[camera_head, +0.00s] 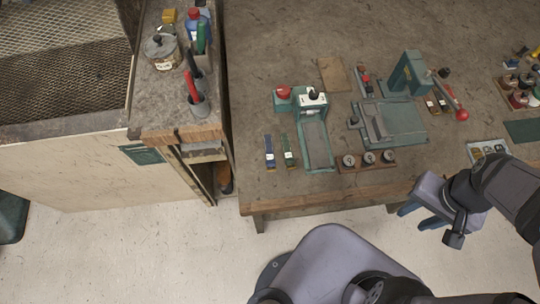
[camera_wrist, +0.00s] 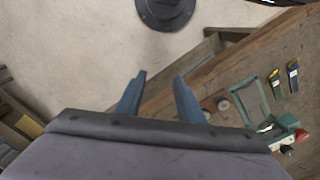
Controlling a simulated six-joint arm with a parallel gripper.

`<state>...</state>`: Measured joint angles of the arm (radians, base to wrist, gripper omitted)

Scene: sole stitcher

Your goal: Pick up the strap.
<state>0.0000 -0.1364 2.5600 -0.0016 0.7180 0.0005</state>
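Two narrow strips lie side by side on the workbench, left of a green machine with a long grey bed (camera_head: 317,146). One strip is blue (camera_head: 269,152) and the other is green (camera_head: 289,151), each with a pale patch. I cannot tell for sure which is the strap. In the wrist view the green strip (camera_wrist: 275,83) and the blue strip (camera_wrist: 294,77) show at the right. My gripper (camera_head: 419,215) is beyond the bench's front edge, well right of the strips. In the wrist view its blue fingers (camera_wrist: 158,95) are apart with nothing between them.
A flat green press (camera_head: 392,122) stands right of the machine, with a wooden block of round knobs (camera_head: 369,160) in front. A side cabinet holds a tin (camera_head: 162,51) and a cup with a red-handled tool (camera_head: 198,106). Bare bench (camera_head: 250,125) lies left of the strips.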

